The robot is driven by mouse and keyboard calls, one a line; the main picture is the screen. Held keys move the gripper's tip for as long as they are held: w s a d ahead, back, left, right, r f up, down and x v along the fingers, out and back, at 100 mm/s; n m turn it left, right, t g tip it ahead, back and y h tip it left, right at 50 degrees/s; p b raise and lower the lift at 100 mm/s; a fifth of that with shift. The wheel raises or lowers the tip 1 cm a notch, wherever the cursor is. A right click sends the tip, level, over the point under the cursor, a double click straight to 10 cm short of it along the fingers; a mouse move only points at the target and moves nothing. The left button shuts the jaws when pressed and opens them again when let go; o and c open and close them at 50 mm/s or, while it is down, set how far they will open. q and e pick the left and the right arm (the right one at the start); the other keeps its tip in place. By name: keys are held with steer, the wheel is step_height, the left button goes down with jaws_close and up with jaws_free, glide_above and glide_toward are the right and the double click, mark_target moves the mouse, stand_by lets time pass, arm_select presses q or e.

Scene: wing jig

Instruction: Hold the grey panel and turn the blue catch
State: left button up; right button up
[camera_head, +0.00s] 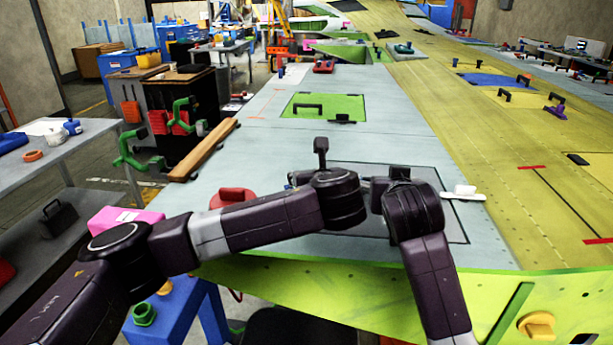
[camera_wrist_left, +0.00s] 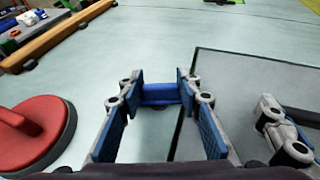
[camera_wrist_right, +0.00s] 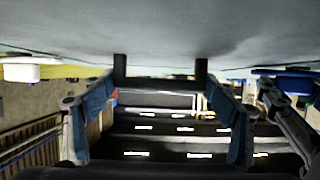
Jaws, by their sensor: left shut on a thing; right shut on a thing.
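The grey panel (camera_head: 368,222) is a dark-outlined plate in the pale wing skin, partly hidden by my arms in the head view. In the left wrist view, its corner (camera_wrist_left: 235,100) lies right of the blue catch (camera_wrist_left: 161,94). My left gripper (camera_wrist_left: 160,88) is shut on this catch, one finger on each side. In the right wrist view, my right gripper (camera_wrist_right: 160,88) is shut on a black handle (camera_wrist_right: 160,78) under a grey surface. I cannot tell the catch's exact angle.
A red round-based tool (camera_head: 232,196) stands left of my left wrist, close to my left gripper in its wrist view. A white item (camera_head: 464,192) lies right of the panel. A wooden beam (camera_head: 205,150) and a pink box (camera_head: 122,219) are on the left.

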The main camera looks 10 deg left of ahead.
arm_select(q)
steer(key=shift+n+y, duration=0.4)
steer(key=shift+y, duration=0.1)
steer(key=o, duration=1.2)
steer(key=shift+r, duration=0.1)
step_height(320, 180, up, 10)
steer(key=shift+f, duration=0.1)
steer(key=shift+c, duration=0.3)
